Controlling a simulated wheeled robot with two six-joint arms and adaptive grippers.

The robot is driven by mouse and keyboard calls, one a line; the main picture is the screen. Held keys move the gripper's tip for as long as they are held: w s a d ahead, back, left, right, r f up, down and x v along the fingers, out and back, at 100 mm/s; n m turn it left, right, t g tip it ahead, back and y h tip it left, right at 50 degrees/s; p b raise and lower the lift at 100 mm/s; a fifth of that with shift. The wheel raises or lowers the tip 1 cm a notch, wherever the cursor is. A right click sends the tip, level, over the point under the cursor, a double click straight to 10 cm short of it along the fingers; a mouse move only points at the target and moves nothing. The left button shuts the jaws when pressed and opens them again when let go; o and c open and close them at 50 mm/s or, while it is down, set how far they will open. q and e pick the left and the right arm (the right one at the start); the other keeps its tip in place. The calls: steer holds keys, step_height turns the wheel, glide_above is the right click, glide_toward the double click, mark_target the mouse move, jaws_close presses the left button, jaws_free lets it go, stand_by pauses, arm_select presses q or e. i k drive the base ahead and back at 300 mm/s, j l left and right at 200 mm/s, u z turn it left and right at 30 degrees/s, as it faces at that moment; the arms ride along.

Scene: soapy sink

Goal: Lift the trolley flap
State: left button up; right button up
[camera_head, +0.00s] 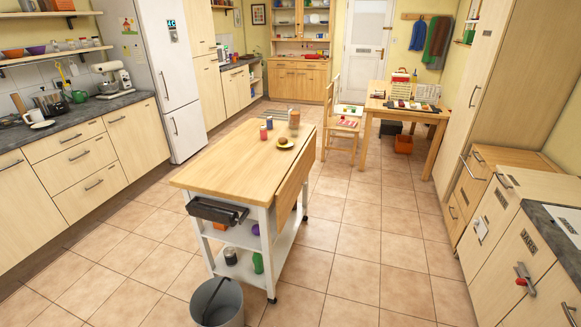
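The trolley (222,177) stands in the middle of the floor, with a wooden top and a white frame on castors. Its wooden flap (294,185) hangs down along the right side of the top, slanting slightly outward. On the top are a red jar (263,133), a blue-purple jar (269,122), a brown bottle (294,119) and a dark plate with a yellow item (285,142). Neither of my grippers shows in the head view.
A grey bucket (217,303) stands at the trolley's near end. A chair (341,133) and desk (378,103) stand behind. Tiled floor (360,235) is clear right of the trolley.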

mark_target(286, 197)
steer(key=i+l+u, duration=0.15)
steer(key=u, duration=0.3)
steer(key=i+l+u, duration=0.2)
steer(key=u, duration=0.3)
steer(key=i+l+u, duration=0.15)
steer(key=l+u, duration=0.15)
steer(key=u, duration=0.15)
steer(key=i+l+u, duration=0.1)
steer(key=l, duration=0.35)
steer(key=i+l, duration=0.2)
steer(key=l, duration=0.3)
steer(key=i+l+u, duration=0.15)
steer(key=l, duration=0.35)
steer(key=i+l, duration=0.1)
steer(key=l, duration=0.4)
steer(key=i+l+u, duration=0.15)
steer(key=l, duration=0.35)
